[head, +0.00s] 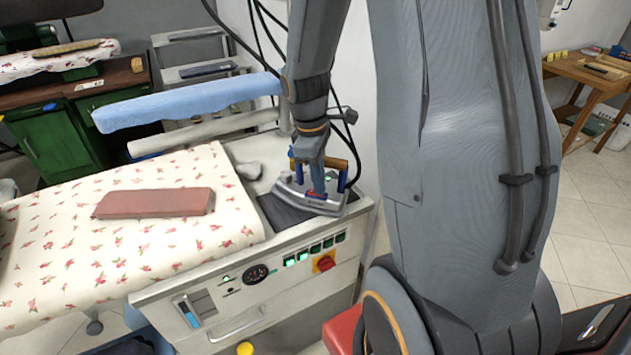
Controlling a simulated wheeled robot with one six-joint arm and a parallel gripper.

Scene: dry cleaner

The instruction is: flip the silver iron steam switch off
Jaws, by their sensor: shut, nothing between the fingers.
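The silver iron (332,206) with a brown handle stands on a dark rest pad (280,214) at the right end of the ironing station. My gripper (317,190) points down at the iron, in front of its handle, with its fingers shut and nothing between them. The fingers overlap the iron's top in the picture; I cannot tell whether they touch it. The steam switch cannot be made out clearly, as the gripper covers part of the iron. Small blue and green details show near the fingertips.
The ironing board (60,235) has a flowered cover, with a reddish-brown block (155,203) on it. The control panel (290,270) has green-lit switches and a red knob (324,264). A blue padded arm (185,102) lies behind. Hoses hang behind the iron.

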